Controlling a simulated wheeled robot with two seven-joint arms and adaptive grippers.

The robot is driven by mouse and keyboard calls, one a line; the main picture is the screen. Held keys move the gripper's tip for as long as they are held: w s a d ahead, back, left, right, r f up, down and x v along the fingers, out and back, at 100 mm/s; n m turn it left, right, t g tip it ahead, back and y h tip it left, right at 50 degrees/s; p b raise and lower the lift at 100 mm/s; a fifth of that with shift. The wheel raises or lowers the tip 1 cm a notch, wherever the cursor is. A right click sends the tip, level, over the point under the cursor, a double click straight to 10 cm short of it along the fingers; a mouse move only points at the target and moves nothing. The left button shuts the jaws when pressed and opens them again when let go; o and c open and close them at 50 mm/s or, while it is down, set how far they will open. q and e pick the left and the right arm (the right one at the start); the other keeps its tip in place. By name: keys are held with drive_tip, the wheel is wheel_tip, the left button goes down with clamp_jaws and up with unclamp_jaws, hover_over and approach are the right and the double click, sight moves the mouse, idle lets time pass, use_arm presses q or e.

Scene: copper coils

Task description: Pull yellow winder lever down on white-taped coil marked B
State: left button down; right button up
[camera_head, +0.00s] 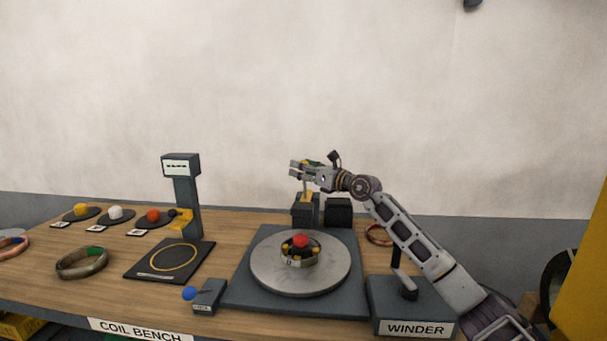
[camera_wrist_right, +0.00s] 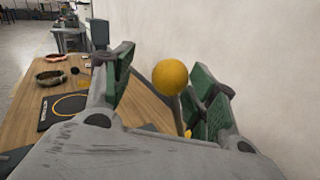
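The yellow winder lever's ball knob (camera_wrist_right: 170,77) stands between the fingers of my right gripper (camera_wrist_right: 163,92) in the right wrist view, on a thin stem. The green-padded fingers are apart, with a clear gap between the knob and the left finger. In the head view my right gripper (camera_head: 296,169) is above the back of the winder, and part of the yellow lever (camera_head: 306,189) shows below it. The knob is hidden there. A coil (camera_head: 299,258) with a pale band sits around a red-topped hub on the grey turntable (camera_head: 265,277). Its mark is too small to read. My left gripper is out of view.
A box labelled WINDER (camera_head: 415,314) with a black upright handle stands front right. A blue-knobbed box (camera_head: 207,296) is left of the turntable. A scale-like stand (camera_head: 183,190), a green-taped coil (camera_head: 82,262) and colored knobs on dark discs are at left.

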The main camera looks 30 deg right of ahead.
wheel_tip(320, 180, up, 4)
drive_tip(key=shift+w+r, duration=0.1)
drive_tip(key=shift+r, duration=0.15)
wheel_tip(320, 180, up, 4)
drive_tip(key=shift+a+f, duration=0.1)
drive_tip(key=shift+a, duration=0.05)
idle(0.8)
